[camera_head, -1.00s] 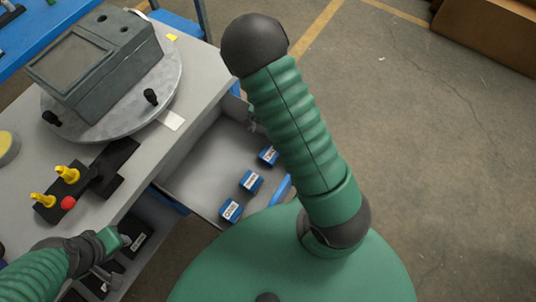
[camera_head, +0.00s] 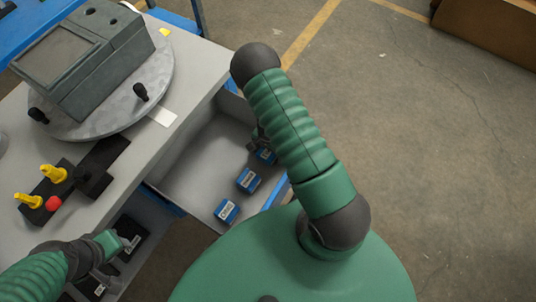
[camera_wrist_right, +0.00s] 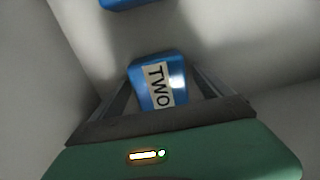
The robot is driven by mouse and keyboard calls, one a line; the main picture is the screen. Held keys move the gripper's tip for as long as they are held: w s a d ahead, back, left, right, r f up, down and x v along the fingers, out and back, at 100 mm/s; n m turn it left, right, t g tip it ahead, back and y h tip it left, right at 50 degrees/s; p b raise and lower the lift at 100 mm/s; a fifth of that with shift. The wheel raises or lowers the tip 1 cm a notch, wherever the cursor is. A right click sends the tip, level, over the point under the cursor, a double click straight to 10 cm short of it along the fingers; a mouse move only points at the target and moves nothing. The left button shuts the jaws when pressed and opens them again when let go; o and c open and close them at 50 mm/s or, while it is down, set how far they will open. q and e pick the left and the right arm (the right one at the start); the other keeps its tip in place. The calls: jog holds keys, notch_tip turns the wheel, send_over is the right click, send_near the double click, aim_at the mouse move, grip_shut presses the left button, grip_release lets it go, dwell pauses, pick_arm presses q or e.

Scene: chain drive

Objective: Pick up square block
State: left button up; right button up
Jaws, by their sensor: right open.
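Several blue blocks with white labels lie in the open drawer: a near one (camera_head: 227,211), a middle one (camera_head: 248,180) and a far one (camera_head: 266,156). My right gripper (camera_head: 260,138) is at the far block, partly hidden behind my right arm. In the right wrist view, a blue block labelled TWO (camera_wrist_right: 157,82) sits between the spread fingers of my right gripper (camera_wrist_right: 160,75). Whether the fingers touch it is unclear. My left gripper (camera_head: 128,243) is at the lower left, over the lower drawer; its jaw opening is not clear.
The grey drawer (camera_head: 195,180) has low walls close around the blocks. The worktop (camera_head: 200,70) holds a grey machine on a round plate (camera_head: 130,105) and a dark fixture with yellow knobs (camera_head: 45,195). Another blue object (camera_wrist_right: 125,3) shows at the wrist view's top edge.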

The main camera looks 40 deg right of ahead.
jog(key=shift+f, duration=0.25)
jog(key=shift+a+r, duration=0.1)
jog(key=shift+c, duration=0.3)
jog(key=shift+c, duration=1.1)
jog(key=c, duration=1.6)
